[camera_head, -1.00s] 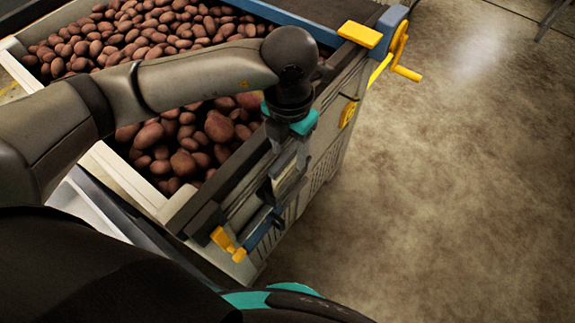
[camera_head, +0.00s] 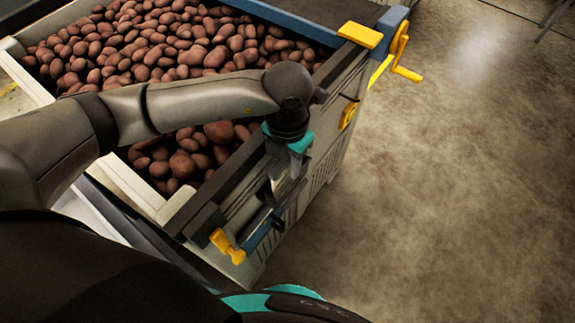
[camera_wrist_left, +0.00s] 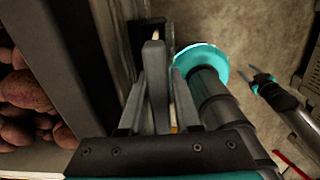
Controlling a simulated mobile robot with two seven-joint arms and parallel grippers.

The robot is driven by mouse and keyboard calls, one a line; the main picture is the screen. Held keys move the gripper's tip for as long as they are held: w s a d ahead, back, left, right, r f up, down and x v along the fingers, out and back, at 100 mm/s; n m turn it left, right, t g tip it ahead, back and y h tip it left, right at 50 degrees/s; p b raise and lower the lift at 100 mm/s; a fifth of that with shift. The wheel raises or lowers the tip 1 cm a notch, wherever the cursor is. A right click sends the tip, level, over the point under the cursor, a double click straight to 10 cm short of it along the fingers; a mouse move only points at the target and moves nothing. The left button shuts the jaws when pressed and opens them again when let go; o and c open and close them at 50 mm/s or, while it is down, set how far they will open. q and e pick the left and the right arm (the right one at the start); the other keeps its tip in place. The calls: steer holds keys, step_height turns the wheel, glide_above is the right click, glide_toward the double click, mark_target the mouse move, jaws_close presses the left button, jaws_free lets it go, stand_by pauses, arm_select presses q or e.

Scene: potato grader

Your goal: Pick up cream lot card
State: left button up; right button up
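My left gripper (camera_head: 278,187) points down at the near end of the grader, close beside the rail with the blue bar (camera_head: 262,228) and yellow knob (camera_head: 226,245). In the left wrist view its grey fingers (camera_wrist_left: 168,80) look apart, with a gap between them. I cannot make out the cream lot card for certain; a small pale patch (camera_wrist_left: 157,32) shows just beyond the fingertips, but I cannot tell what it is. My right gripper (camera_wrist_left: 262,76) shows at the right of the left wrist view, with its two thin fingers apart and nothing between them.
The grader's bin (camera_head: 30,75) is full of brown potatoes (camera_head: 180,40) below my left arm. A yellow hand crank (camera_head: 402,55) and a yellow plate (camera_head: 360,34) sit at its far right corner. The concrete floor (camera_head: 450,190) to the right is clear.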

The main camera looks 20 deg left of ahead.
arm_select(q)
jaws_close()
steer(key=shift+r, duration=0.1)
stand_by(0.3)
